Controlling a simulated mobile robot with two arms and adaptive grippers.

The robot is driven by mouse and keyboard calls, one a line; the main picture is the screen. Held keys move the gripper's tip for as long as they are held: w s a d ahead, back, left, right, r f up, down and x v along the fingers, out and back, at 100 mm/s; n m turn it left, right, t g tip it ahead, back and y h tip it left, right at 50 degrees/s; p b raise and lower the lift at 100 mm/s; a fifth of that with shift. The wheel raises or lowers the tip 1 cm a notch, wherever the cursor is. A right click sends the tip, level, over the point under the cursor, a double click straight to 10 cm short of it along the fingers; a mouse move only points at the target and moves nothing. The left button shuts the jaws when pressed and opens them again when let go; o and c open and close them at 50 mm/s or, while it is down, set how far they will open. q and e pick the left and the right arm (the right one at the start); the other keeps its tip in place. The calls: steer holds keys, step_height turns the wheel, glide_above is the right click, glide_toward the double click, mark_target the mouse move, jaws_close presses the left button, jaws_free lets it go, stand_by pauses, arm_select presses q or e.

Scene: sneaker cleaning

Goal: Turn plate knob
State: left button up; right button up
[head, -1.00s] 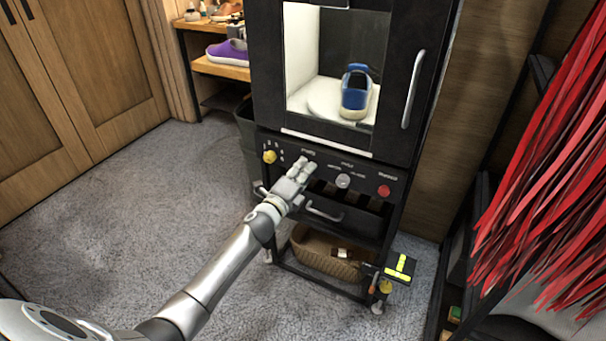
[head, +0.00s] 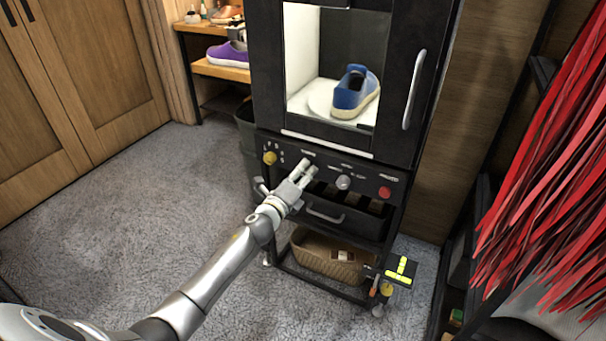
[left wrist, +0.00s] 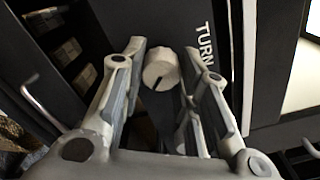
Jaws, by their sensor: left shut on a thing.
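The plate knob (left wrist: 161,72) is a pale round knob with a dark pointer mark, beside lettering that begins "TURN" in the left wrist view. My left gripper (head: 307,170) is at the cabinet's control panel, its two fingers on either side of this knob and shut on it. In the head view the fingers largely hide the knob. Above, behind the cabinet window, a blue sneaker (head: 352,90) with a pale sole stands on a round white plate (head: 320,98). My right gripper is not in view.
The panel also has a yellow knob (head: 269,157), a silver knob (head: 343,181) and a red button (head: 384,191). A drawer handle (head: 325,213) sits below my gripper. A wicker basket (head: 325,262) is underneath. Red strips hang at the right. The carpet at the left is clear.

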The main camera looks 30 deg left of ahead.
arm_select(q)
steer(key=o, duration=1)
steer(key=shift+s, duration=0.1)
steer(key=s, duration=1.1)
steer(key=shift+s+a, duration=0.2)
steer(key=shift+s, duration=0.2)
steer(key=shift+f, duration=0.1)
